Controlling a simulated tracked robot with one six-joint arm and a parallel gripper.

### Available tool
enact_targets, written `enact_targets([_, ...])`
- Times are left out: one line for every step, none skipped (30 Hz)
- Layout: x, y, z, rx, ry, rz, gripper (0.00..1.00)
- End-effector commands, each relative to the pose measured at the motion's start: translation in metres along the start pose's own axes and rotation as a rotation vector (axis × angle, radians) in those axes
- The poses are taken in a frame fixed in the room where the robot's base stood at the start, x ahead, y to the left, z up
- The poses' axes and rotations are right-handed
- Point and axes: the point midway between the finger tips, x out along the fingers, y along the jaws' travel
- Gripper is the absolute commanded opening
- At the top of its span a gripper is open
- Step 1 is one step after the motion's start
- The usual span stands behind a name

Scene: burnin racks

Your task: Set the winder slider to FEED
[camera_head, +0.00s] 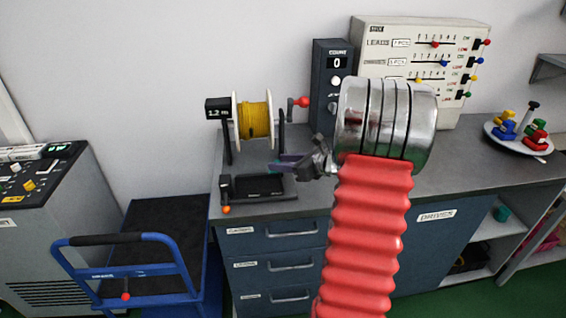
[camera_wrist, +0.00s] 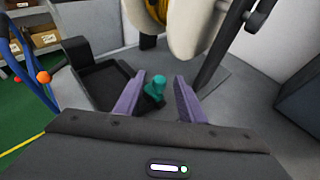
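The winder (camera_head: 255,120) stands at the back left of the bench, a yellow spool between white flanges with a small display reading about 1.2 m. Its pale flange (camera_wrist: 195,25) fills the top of the wrist view. A teal knob (camera_wrist: 153,88), which looks like the slider, stands upright on a dark base at the winder's foot. My gripper (camera_wrist: 160,82) is open, with its purple fingers on either side of the knob; contact cannot be told. In the head view my gripper (camera_head: 278,164) is low in front of the spool. No FEED label is readable.
A dark tray (camera_head: 258,187) with an orange-knobbed lever (camera_head: 226,208) lies at the bench's front left. A red-knobbed lever (camera_head: 301,102) and COUNT box (camera_head: 333,85) stand right of the spool. A lead panel (camera_head: 420,60) and parts plate (camera_head: 520,140) are further right; a blue trolley (camera_head: 135,260) is left.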

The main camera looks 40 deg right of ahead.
Motion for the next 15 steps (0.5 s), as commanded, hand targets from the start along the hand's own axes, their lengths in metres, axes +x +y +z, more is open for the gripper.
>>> enact_targets([0.0009, 0.0000, 0.0000, 0.000, 0.000, 0.000, 0.36])
enact_targets([0.0011, 0.0000, 0.0001, 0.000, 0.000, 0.000, 0.36])
enact_targets([0.0010, 0.0000, 0.0000, 0.000, 0.000, 0.000, 0.36])
enact_targets([0.0010, 0.0000, 0.0000, 0.000, 0.000, 0.000, 0.36])
enact_targets([0.0009, 0.0000, 0.0000, 0.000, 0.000, 0.000, 0.36])
enact_targets([0.0009, 0.0001, 0.0000, 0.000, 0.000, 0.000, 0.36])
enact_targets([0.0009, 0.0001, 0.0000, 0.000, 0.000, 0.000, 0.36])
enact_targets([0.0008, 0.0001, 0.0000, 0.000, 0.000, 0.000, 0.35])
enact_targets([0.0008, 0.0001, -0.0001, 0.000, 0.000, 0.000, 0.33])
enact_targets([0.0008, 0.0001, -0.0001, 0.000, 0.000, 0.000, 0.31])
enact_targets([0.0008, 0.0001, -0.0001, 0.000, 0.000, 0.000, 0.28])
enact_targets([0.0008, 0.0002, -0.0001, 0.000, 0.000, 0.000, 0.26])
enact_targets([0.0007, 0.0002, -0.0001, 0.000, 0.000, 0.000, 0.24])
enact_targets([0.0007, 0.0002, -0.0001, 0.000, 0.000, 0.000, 0.21])
enact_targets([0.0007, 0.0002, -0.0001, 0.001, 0.000, 0.000, 0.19])
